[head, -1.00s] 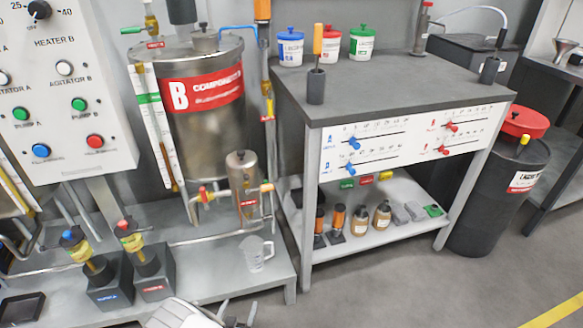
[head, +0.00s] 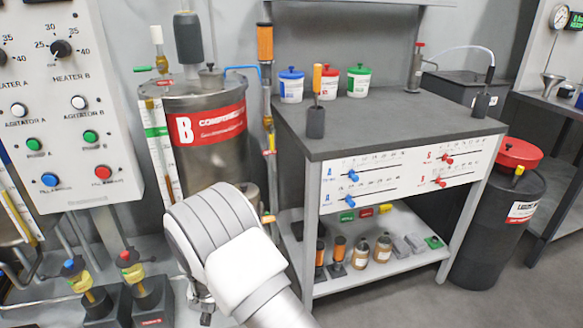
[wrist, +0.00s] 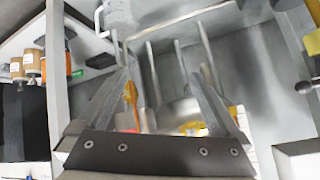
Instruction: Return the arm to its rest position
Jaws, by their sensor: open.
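My arm (head: 225,245) shows in the head view as a thick white and grey link. It rises from the bottom edge and stands in front of the steel tank's lower part. My gripper (wrist: 160,65) shows in the wrist view with its two metal fingers spread wide apart and nothing held between them. In the head view the gripper is mostly hidden by the arm or too small to make out. A pale, cup-like thing with a handle (wrist: 120,14) lies beyond the left finger in the wrist view; I cannot tell how far away.
The steel tank (head: 205,125) and control panel (head: 65,150) stand at left. The grey bench (head: 400,115) carries lidded tubs and has a lower shelf with bottles (head: 360,252). A black drum with a red lid (head: 517,155) is at right. Floor (head: 420,300) is clear in front.

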